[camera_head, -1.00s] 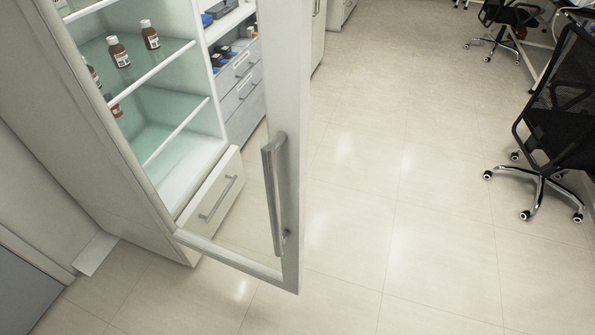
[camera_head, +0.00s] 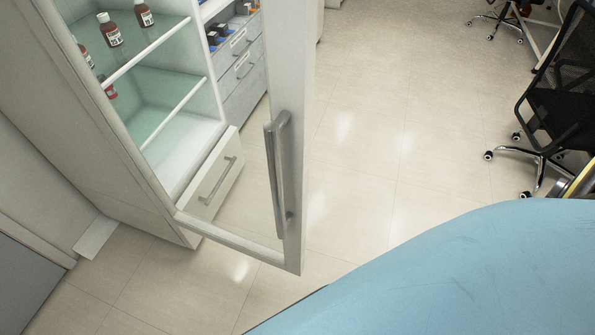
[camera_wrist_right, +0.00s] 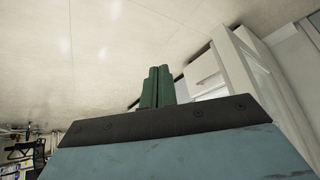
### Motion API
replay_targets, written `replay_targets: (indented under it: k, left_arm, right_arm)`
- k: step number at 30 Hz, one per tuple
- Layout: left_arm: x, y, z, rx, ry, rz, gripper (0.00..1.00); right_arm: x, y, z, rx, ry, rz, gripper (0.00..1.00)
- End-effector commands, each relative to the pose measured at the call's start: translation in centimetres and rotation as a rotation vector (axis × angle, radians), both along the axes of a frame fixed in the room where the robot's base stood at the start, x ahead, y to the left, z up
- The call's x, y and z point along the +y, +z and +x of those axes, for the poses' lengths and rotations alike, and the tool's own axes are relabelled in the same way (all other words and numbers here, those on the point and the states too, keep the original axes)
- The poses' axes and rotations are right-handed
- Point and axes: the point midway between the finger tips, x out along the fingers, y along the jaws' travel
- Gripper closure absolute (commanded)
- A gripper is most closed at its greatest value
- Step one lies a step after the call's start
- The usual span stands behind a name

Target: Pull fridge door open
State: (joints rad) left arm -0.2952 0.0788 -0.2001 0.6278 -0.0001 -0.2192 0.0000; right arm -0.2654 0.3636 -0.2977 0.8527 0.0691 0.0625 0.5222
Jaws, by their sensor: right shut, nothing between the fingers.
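The fridge door (camera_head: 291,240), a glass pane in a pale frame, stands swung open from the white cabinet (camera_head: 130,150) in the head view. Its grey vertical bar handle (camera_head: 279,172) is on the frame near the free edge. Nothing is holding the handle. My right gripper (camera_wrist_right: 158,72) shows its green fingers closed together and empty in the right wrist view, with the white cabinet (camera_wrist_right: 212,66) beyond and to the right. In the head view the right gripper's fingers are out of sight. My left gripper is in neither view.
Small brown bottles (camera_head: 109,30) stand on the glass shelves inside. A drawer (camera_head: 215,178) sits below them. A black office chair (camera_head: 555,95) stands at the right. The tiled floor (camera_head: 370,150) between door and chair is clear. My blue arm covers the lower right.

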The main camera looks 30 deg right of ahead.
Motion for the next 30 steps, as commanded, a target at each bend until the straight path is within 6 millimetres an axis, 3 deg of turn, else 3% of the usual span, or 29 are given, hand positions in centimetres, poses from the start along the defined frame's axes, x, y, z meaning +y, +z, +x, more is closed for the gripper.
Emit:
replay_targets:
  k: [1, 3, 6, 10, 15, 18, 21, 26, 30]
  left_arm:
    - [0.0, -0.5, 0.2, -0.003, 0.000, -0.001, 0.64]
    - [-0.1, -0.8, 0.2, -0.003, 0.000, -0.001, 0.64]
    - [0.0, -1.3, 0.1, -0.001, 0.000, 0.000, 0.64]
    - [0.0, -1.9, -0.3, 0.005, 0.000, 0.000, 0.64]
    - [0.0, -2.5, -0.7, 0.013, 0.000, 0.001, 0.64]
    - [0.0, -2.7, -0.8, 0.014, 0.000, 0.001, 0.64]
    - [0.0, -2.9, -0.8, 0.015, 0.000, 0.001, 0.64]
    - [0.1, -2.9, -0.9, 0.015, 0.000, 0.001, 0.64]
    - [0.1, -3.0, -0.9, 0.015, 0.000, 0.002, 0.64]
  right_arm:
    - [-2.3, 2.7, 4.0, -0.117, -0.030, 0.059, 1.00]
    - [-3.8, 6.9, 8.5, -0.259, -0.069, 0.191, 1.00]
    - [-4.5, 13.3, 13.4, -0.403, -0.084, 0.424, 1.00]
    - [-3.6, 21.7, 16.8, -0.469, -0.055, 0.774, 1.00]
    - [-1.4, 30.3, 17.1, -0.363, -0.004, 1.183, 1.00]
    - [-0.3, 33.7, 16.5, -0.267, 0.014, 1.344, 1.00]
    - [0.3, 35.6, 15.8, -0.190, 0.019, 1.442, 1.00]
    - [1.1, 36.8, 15.7, -0.142, 0.020, 1.500, 1.00]
    - [2.6, 36.9, 17.0, -0.143, 0.021, 1.505, 1.00]
